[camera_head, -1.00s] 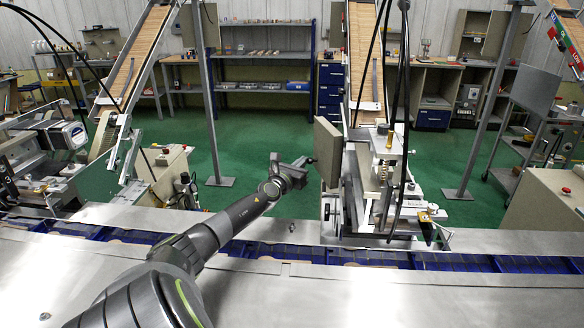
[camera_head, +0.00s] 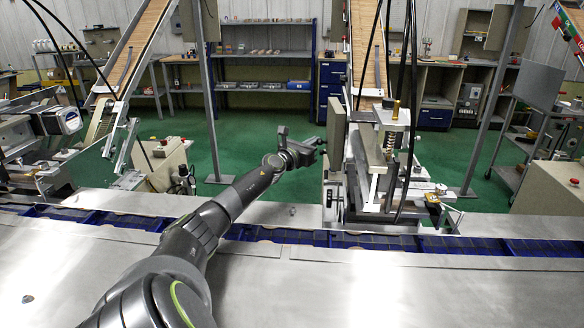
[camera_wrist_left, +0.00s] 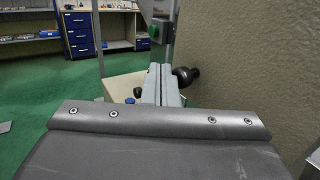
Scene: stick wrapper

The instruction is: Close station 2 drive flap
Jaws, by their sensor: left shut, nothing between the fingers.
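The drive flap (camera_head: 336,132) is a beige-grey panel standing upright on the left side of the middle station (camera_head: 385,165). In the left wrist view a rough beige surface (camera_wrist_left: 250,70), which looks like this panel, fills the right side. My left gripper (camera_head: 318,144) is just left of the panel in the head view, its fingers pointing towards it. In the wrist view its fingertips (camera_wrist_left: 160,84) are together and empty, left of the panel; I cannot tell whether they touch it. The flap's hinge is not clear. My right gripper is out of view.
A blue-edged conveyor channel (camera_head: 280,235) runs across between steel plates. Another station (camera_head: 45,145) stands left, with a beige box (camera_head: 168,160) beside it. A black knob (camera_wrist_left: 186,76) shows behind my fingers. Green floor (camera_head: 235,140) is open behind.

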